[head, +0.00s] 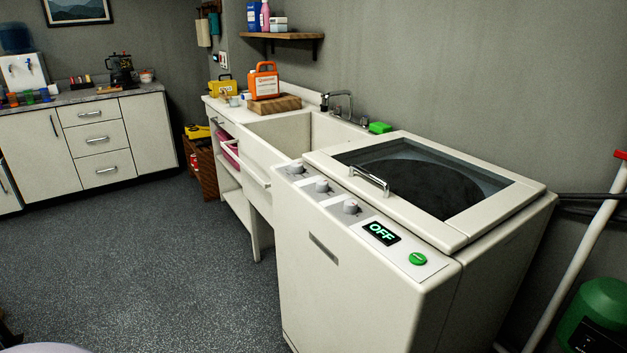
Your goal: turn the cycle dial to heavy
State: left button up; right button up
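A white top-loading washer (360,285) stands at the centre right. Its slanted front panel carries three grey dials in a row: a left dial (295,169), a middle dial (321,186) and a right dial (350,206). Their labels are too small to read, so I cannot tell which is the cycle dial or where it points. A small display (381,233) reads OFF in green. A round green button (418,259) sits right of it. The lid (440,160) with a dark window and chrome handle (370,180) is shut. Neither gripper shows in the head view.
A white utility sink (285,130) adjoins the washer on the left, with a green sponge (380,127) on its rim. A white pole (580,255) and green container (598,318) stand at the right. The floor (150,250) left of the washer is clear.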

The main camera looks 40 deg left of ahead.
aim_at(296, 167)
jog(key=i+j+z, duration=0.15)
jog(key=j, duration=0.3)
jog(key=j+z, duration=0.1)
jog(key=j, duration=0.4)
jog(key=i+j+z, duration=0.15)
jog(key=j, duration=0.35)
jog(key=k+l, duration=0.05)
